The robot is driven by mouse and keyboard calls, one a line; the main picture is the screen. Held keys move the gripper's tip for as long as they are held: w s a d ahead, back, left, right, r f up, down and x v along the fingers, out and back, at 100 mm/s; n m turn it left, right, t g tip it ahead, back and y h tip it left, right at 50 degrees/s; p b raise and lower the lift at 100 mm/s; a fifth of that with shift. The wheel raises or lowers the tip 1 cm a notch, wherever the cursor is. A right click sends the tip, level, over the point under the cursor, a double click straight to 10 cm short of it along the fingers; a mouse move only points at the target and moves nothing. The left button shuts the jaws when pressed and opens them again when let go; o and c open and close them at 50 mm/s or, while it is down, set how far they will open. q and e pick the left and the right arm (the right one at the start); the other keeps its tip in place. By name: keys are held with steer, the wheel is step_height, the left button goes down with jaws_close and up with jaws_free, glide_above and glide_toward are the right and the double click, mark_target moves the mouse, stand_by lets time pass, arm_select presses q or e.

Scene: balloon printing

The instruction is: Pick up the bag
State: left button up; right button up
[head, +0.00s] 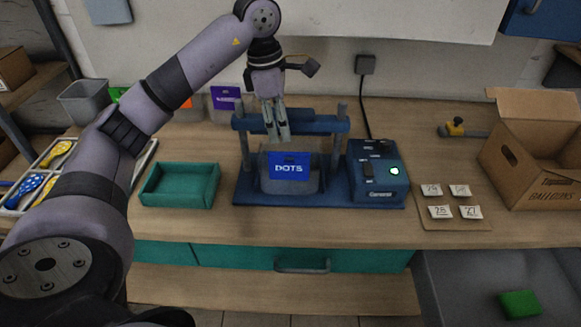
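My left gripper (277,138) points down over the blue press (243,192), well left of the packets. My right gripper is not in view.
A green tray (180,184) is at left. An open cardboard box (535,160) stands at right. A balloon tray (90,165) is at far left.

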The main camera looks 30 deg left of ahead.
mark_target(287, 153)
arm_select(q)
steer(key=f, duration=0.4)
steer(key=shift+w+d+p, duration=0.25)
steer(key=shift+w+p, duration=0.05)
steer(key=shift+p, duration=0.05)
steer(key=f, duration=0.3)
steer(key=shift+w+d+f+p, duration=0.2)
steer(key=shift+p, duration=0.1)
steer(key=shift+f, duration=0.2)
steer(key=shift+d+f+p, duration=0.1)
steer(key=shift+f+p, duration=0.2)
steer(key=shift+p, duration=0.05)
steer(key=f, duration=0.1)
steer(key=f+p, duration=0.1)
steer(key=f, duration=0.1)
steer(key=shift+w+d+f+p, duration=0.3)
steer(key=shift+w, duration=0.05)
steer(key=shift+f, duration=0.45)
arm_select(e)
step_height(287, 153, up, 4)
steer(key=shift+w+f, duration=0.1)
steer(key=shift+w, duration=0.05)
arm_select(q)
jaws_close()
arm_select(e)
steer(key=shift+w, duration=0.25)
